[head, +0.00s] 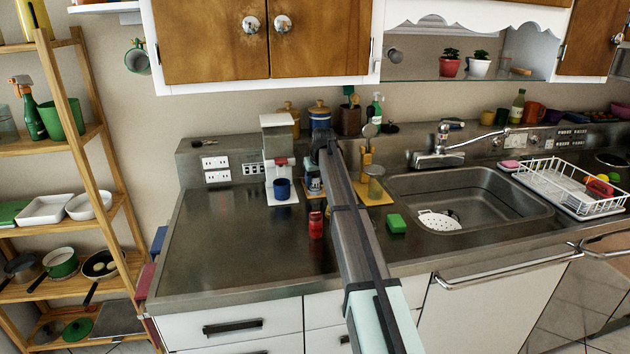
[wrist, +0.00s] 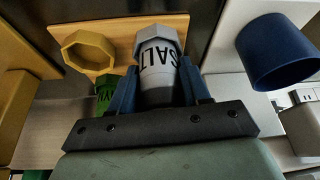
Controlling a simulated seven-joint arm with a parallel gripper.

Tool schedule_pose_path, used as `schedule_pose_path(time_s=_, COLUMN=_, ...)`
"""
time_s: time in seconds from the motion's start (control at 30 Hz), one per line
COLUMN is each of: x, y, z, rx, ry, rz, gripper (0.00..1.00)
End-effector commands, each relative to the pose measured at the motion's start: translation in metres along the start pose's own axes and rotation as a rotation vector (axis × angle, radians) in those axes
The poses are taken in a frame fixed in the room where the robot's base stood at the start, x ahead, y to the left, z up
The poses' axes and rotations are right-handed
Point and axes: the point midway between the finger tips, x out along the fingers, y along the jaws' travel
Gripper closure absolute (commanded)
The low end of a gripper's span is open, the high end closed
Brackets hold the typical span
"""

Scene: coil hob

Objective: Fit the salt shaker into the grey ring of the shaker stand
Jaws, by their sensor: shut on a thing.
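My gripper (wrist: 160,88) is shut on the salt shaker (wrist: 158,62), a pale grey shaker with dark SALT lettering, between its two blue fingers. In the head view the shaker (head: 314,184) shows below my gripper (head: 323,160), just right of the blue cup. In the wrist view the wooden shaker stand (wrist: 130,26) lies at the upper left, beyond the shaker, with an empty yellow hexagonal ring (wrist: 88,51).
A blue cup (head: 283,189) sits on the white machine at left; it looms at right in the wrist view (wrist: 278,52). A red can (head: 316,225) stands in front. The counter's left side (head: 220,235) is clear.

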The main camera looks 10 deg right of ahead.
Motion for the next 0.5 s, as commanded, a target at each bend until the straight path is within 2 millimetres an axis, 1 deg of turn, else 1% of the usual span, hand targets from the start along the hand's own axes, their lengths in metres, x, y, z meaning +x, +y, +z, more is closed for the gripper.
schedule_pose_path(time_s=0.23, x=0.0027, y=0.0000, z=0.0011, rx=0.000, ry=0.000, rz=0.000, gripper=0.86)
schedule_pose_path(time_s=0.27, x=0.0024, y=0.0000, z=0.0010, rx=0.000, ry=0.000, rz=0.000, gripper=0.51)
schedule_pose_path(time_s=0.5, x=0.0022, y=0.0000, z=0.0008, rx=0.000, ry=0.000, rz=0.000, gripper=0.28)
